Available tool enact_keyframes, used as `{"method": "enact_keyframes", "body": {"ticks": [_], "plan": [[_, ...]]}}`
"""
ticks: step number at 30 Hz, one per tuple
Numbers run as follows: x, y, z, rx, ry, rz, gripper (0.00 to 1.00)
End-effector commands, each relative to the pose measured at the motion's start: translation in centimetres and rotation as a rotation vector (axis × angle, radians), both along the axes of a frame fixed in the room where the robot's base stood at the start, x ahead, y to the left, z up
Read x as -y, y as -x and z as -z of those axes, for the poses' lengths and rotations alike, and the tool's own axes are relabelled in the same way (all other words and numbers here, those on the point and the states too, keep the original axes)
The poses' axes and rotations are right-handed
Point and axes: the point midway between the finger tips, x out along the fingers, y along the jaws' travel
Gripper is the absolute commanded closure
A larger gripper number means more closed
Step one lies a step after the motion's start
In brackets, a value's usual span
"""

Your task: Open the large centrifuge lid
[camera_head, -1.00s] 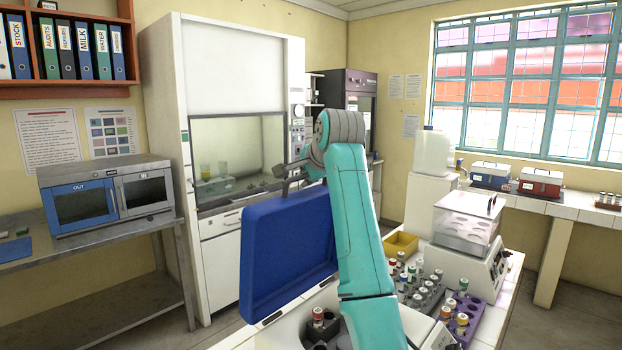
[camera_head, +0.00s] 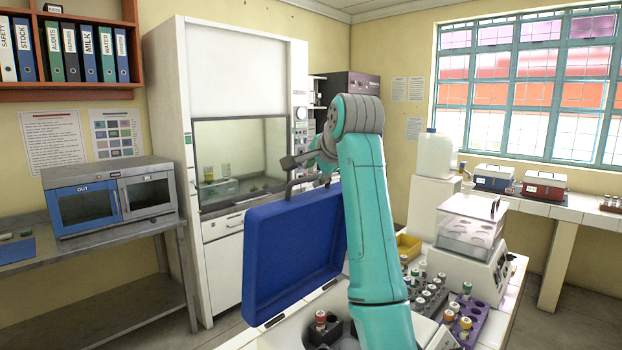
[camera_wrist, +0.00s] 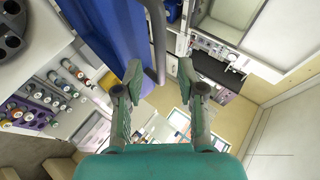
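The large centrifuge lid (camera_head: 295,250) is a blue panel standing raised, near upright, on the white centrifuge body at the front. Its dark grey handle (camera_head: 290,188) rises from the lid's top edge. The lid shows as a blue strip in the wrist view (camera_wrist: 118,38), with the handle bar (camera_wrist: 157,40) beside it. My gripper (camera_wrist: 160,68) is open, its fingers spread apart, with the handle bar's end between or just beyond the fingertips; I cannot tell the depth. In the head view my gripper is at the handle, partly hidden by my arm.
Tube racks (camera_head: 466,322), a yellow bin (camera_head: 408,246) and a device with a clear cover (camera_head: 470,222) stand on the bench right of my arm. A fume hood (camera_head: 240,150) stands behind the lid. A blue-doored oven (camera_head: 85,208) sits on the left table.

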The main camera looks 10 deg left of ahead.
Motion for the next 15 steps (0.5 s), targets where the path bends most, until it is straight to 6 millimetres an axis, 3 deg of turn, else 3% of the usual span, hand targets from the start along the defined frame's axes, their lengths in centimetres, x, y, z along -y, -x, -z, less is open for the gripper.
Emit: {"method": "enact_keyframes", "body": {"ticks": [7,15], "plan": [[1.7,3.4,-2.7,0.004,0.0,0.0,0.61],[2.5,5.0,-3.9,0.002,0.0,-0.001,0.61]]}}
